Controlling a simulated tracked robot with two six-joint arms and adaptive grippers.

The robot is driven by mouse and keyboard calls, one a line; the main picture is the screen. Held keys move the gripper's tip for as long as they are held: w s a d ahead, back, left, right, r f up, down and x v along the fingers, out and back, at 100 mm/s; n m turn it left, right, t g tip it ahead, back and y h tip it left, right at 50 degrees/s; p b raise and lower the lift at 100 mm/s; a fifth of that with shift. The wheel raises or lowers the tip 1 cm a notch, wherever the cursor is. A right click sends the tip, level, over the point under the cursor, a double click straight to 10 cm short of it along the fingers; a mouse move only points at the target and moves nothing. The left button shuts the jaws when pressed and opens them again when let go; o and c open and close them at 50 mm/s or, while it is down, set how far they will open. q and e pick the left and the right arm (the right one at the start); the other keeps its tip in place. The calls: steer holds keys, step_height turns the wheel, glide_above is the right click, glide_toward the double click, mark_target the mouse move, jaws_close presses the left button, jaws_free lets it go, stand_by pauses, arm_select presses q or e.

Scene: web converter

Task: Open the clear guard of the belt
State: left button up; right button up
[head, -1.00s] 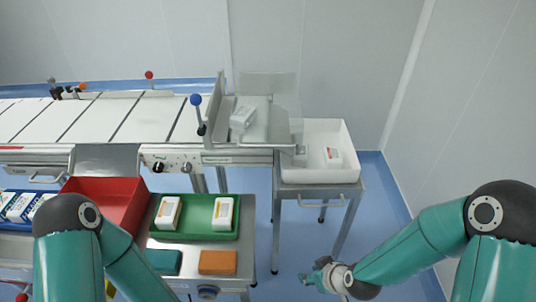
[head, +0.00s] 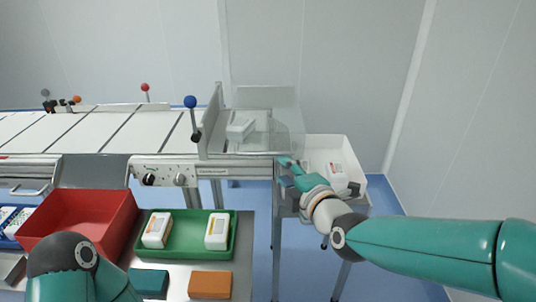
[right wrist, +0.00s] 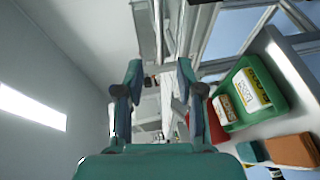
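The clear guard (head: 284,108) is a see-through cover at the right end of the belt (head: 92,127). It is down over the belt end, and a white box (head: 241,128) shows behind it. My right gripper (head: 287,163) is at the guard's lower right corner, pointing left. I cannot tell whether it touches the guard. In the right wrist view its two fingers (right wrist: 159,82) are apart, with pale machine parts beyond them and nothing clearly held. My left gripper is out of view; only my left arm shows at the bottom left.
A white bin (head: 325,145) with boxes stands right of the belt end, partly behind my right arm. A blue-knobbed lever (head: 191,103) stands left of the guard. A red bin (head: 80,222) and a green tray (head: 186,250) with two boxes are in front.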

mark_target(267, 154)
steer(key=x, duration=1.1)
steer(key=shift+w+a+f+p, duration=0.2)
steer(key=shift+w+p, duration=0.1)
steer(key=shift+p, duration=0.1)
jaws_close()
